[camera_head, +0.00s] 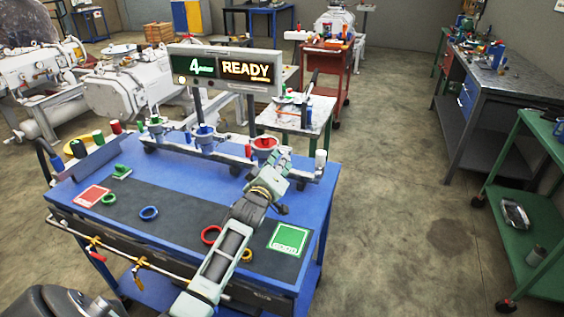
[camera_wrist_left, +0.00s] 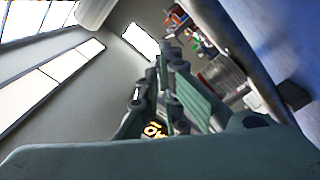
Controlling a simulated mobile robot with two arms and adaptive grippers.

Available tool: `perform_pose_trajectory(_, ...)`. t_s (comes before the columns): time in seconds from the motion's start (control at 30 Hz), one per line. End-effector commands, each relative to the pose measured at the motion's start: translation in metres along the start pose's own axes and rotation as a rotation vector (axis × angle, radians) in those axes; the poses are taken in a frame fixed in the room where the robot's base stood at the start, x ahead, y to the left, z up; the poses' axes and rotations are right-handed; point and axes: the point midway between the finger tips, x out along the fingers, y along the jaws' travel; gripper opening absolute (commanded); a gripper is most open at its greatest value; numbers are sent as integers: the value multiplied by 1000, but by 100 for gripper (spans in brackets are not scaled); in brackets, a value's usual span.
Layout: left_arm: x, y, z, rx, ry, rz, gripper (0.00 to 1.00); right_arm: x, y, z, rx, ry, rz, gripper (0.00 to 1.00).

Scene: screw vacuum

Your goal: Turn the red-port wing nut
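The red port (camera_head: 263,142) is the right one of three coloured fittings on the pale manifold at the back of the blue cart. Its wing nut is too small or hidden to make out. My left gripper (camera_head: 281,160) is just right of and in front of the red port, its fingers pointing up and away. I cannot tell whether it touches anything there. In the left wrist view its green-grey fingers (camera_wrist_left: 167,68) come close together at the tips. No held object is clear between them. My right gripper is not in view.
The blue port (camera_head: 204,132) and green port (camera_head: 155,120) stand to the left. A lit READY display (camera_head: 246,70) rises behind. The cart's dark mat holds a red card (camera_head: 91,196), a green GOOD card (camera_head: 288,239) and loose rings, including a blue one (camera_head: 149,213).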

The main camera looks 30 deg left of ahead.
Motion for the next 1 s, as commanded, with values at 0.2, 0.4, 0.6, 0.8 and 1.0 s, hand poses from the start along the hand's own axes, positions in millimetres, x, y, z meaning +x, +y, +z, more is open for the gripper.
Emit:
perform_pose_trajectory(0.2,0,0,0,6,-1,-1,0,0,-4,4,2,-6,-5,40)
perform_pose_trajectory(0.4,0,0,0,58,-1,-1,0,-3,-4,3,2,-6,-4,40)
perform_pose_trajectory(0.6,0,0,0,186,-1,-1,0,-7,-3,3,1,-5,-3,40)
perform_pose_trajectory(0.8,0,-1,0,366,-2,-2,0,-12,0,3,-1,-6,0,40)
perform_pose_trajectory(1.0,0,-1,0,557,-2,-1,0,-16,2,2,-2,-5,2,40)
